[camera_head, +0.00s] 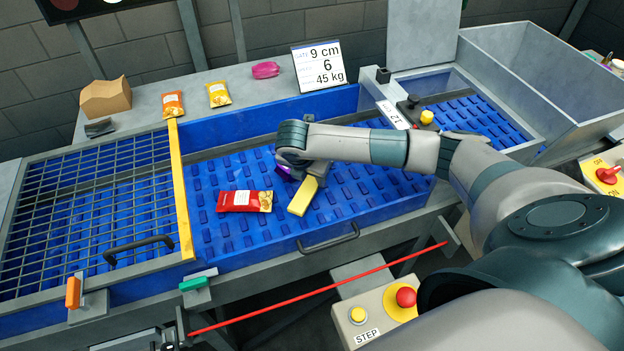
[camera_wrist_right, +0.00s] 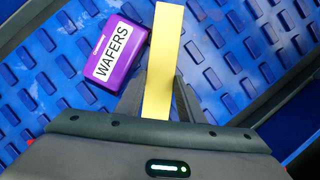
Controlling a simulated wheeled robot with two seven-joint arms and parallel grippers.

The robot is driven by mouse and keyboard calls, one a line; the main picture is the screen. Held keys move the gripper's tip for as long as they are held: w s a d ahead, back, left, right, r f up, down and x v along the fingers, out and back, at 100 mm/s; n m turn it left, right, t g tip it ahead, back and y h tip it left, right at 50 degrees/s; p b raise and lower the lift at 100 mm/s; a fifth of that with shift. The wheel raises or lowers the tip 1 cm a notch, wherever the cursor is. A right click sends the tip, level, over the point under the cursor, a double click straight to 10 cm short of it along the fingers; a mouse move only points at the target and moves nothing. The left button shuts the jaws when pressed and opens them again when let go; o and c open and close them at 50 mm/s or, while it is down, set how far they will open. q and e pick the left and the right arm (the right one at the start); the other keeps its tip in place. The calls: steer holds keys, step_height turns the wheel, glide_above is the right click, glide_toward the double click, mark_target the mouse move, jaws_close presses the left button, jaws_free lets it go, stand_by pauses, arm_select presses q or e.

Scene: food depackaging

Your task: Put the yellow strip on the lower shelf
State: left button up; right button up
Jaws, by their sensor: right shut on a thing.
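The yellow strip (camera_head: 303,196) is a plain, long, flat-sided bar, and it also shows in the right wrist view (camera_wrist_right: 164,55). My right gripper (camera_head: 311,178) is shut on it over the blue ribbed bed. In the right wrist view the strip stands between the two dark fingers (camera_wrist_right: 160,98) and reaches past them. I cannot tell whether it touches the bed. No surface is clearly recognisable as the lower shelf. My left gripper is not in view.
A purple WAFERS box (camera_wrist_right: 115,52) lies close left of the strip. A red packet (camera_head: 233,201) lies further left on the blue bed (camera_head: 222,238). A yellow bar (camera_head: 178,170) divides bed and grid. The grey back ledge (camera_head: 155,88) holds several packages.

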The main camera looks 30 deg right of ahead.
mark_target(311, 181)
steer(key=shift+r, duration=0.4)
step_height(311, 181, up, 2)
steer(key=shift+w+r+b, duration=0.1)
steer(key=shift+r+b, duration=0.1)
steer(key=shift+b, duration=0.7)
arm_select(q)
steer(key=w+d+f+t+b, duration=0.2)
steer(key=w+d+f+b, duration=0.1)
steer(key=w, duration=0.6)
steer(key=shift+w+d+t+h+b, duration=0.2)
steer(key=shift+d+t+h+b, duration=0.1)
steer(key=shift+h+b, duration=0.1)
arm_select(e)
steer(key=s+d+r, duration=0.7)
steer(key=s, duration=0.2)
steer(key=shift+s, duration=0.25)
steer(key=shift+r, duration=0.1)
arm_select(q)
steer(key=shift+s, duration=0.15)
